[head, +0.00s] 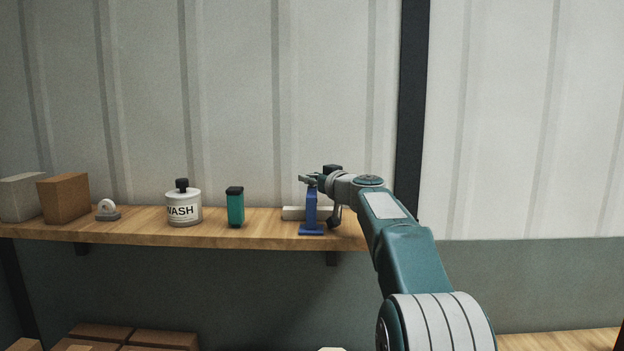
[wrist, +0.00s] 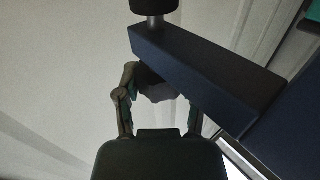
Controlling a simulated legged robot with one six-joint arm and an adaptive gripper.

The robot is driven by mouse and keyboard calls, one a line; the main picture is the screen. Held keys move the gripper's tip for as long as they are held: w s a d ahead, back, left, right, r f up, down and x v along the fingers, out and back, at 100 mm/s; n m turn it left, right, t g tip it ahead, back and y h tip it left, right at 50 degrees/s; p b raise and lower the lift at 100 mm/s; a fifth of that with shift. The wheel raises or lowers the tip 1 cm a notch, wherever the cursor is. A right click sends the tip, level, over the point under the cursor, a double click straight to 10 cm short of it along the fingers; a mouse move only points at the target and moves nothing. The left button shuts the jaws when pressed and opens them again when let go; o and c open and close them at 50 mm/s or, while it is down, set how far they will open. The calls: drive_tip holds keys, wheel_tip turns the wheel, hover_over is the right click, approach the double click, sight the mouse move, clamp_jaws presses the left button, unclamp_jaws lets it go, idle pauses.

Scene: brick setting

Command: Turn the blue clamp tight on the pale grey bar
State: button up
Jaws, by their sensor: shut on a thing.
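The blue clamp (head: 311,212) stands upright on the wooden shelf at the pale grey bar (head: 293,213), its flat foot at the front. My gripper (head: 312,180) is at the clamp's top end, reaching in from the right. In the wrist view the clamp's blue arm (wrist: 205,75) crosses slantwise, with a grey screw shaft and dark end piece at the top edge. My gripper (wrist: 158,100) is shut on a dark rounded knob (wrist: 155,85), partly hidden behind the blue arm. I cannot tell whether the screw presses on the bar.
On the shelf (head: 130,232) to the left stand a green bottle (head: 235,208), a white WASH bottle (head: 183,207), a small white-and-grey object (head: 107,211), a brown box (head: 63,198) and a grey box (head: 20,198). The corrugated wall is close behind. A dark post (head: 411,100) rises behind my arm.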

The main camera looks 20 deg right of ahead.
drive_tip(key=o, duration=1.2)
drive_tip(key=shift+c, duration=0.2)
drive_tip(key=v, duration=1.2)
drive_tip(key=shift+a+f, duration=0.1)
